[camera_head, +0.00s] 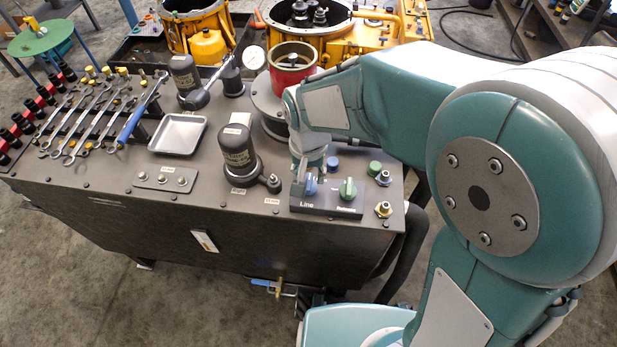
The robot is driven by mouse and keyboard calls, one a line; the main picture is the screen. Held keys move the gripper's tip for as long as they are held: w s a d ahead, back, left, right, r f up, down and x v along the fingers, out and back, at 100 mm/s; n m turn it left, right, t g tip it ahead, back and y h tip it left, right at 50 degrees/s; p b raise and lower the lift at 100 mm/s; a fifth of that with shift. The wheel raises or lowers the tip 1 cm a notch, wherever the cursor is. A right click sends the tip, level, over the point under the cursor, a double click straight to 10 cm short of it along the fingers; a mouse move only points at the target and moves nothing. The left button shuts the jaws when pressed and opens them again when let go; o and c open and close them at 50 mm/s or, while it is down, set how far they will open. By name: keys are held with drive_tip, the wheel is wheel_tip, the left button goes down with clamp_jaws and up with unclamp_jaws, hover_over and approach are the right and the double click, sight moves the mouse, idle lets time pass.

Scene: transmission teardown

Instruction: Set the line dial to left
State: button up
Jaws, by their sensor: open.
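The blue line dial (311,187) sits on a dark control block at the front right of the bench, above a white "Line" label. My gripper (304,184) points down at the dial, open, with its fingers at or around the knob. Whether they touch it I cannot tell. The fingers and wrist hide part of the dial, so its pointing direction is unclear.
A green dial (348,189) stands close to the right on the same block. Brass fittings (383,209) are beside it. A dark cylinder (237,150) stands to the left, and a red cup (291,62) behind. Wrenches and a metal tray (178,134) lie further left.

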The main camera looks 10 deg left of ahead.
drive_tip(key=shift+f, duration=0.95)
clamp_jaws()
drive_tip(key=shift+n, duration=0.3)
drive_tip(key=n, duration=0.4)
drive_tip(key=shift+n, duration=2.1)
